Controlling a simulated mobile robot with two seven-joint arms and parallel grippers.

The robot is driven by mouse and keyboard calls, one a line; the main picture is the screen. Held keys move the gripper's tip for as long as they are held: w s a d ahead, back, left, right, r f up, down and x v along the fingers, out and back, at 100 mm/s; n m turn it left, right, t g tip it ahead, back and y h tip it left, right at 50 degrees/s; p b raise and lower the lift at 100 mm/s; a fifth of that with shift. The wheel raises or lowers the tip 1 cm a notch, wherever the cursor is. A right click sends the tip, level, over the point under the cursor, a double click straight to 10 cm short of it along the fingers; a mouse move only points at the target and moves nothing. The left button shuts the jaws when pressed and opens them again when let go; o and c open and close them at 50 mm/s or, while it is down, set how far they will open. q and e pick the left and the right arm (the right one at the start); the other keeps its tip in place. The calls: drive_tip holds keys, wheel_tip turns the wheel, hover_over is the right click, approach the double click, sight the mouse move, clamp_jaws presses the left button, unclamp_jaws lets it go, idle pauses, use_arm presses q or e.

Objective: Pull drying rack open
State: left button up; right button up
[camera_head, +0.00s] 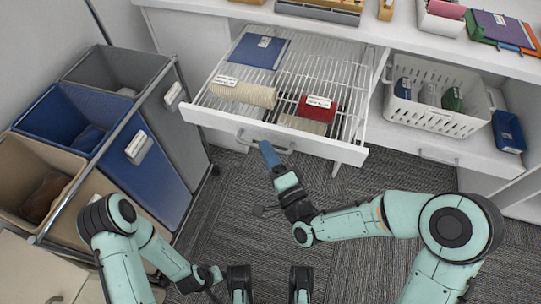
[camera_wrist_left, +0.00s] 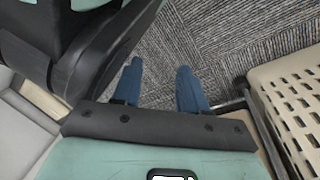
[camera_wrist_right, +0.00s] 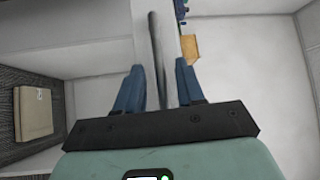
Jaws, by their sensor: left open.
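The drying rack (camera_head: 341,80) is a white wire pull-out with a white front panel (camera_head: 337,152). It stands well out from the cabinet. A grey bar handle (camera_head: 285,150) runs along its front. My right gripper (camera_head: 268,150) is at this handle. In the right wrist view the bar (camera_wrist_right: 156,60) passes between the blue fingertips (camera_wrist_right: 161,68); whether they clamp it is unclear. My left gripper (camera_wrist_left: 160,65) is open and empty above the carpet, away from the rack; in the head view its arm is at the lower left.
On the rack lie a blue folded cloth (camera_head: 257,51), a cream rolled towel (camera_head: 243,94) and a red cloth (camera_head: 318,109). A white basket (camera_head: 435,118) stands on the right. Laundry bins (camera_head: 85,117) stand on the left. Carpet in front is clear.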

use_arm(q)
drive_tip(key=w+d+r+p, duration=0.1)
drive_tip(key=d+r+p, duration=0.2)
drive_tip(key=r+p, duration=0.45)
drive_tip(key=s+d+r+m+g+h+p, duration=0.1)
drive_tip(key=s+d+r+p, duration=0.2)
drive_tip(key=s+r, duration=0.4)
drive_tip(key=shift+g+h+p, duration=0.4)
drive_tip(key=shift+p, duration=0.1)
use_arm(e)
drive_tip(key=v, duration=1.3)
drive_tip(key=shift+s, duration=0.15)
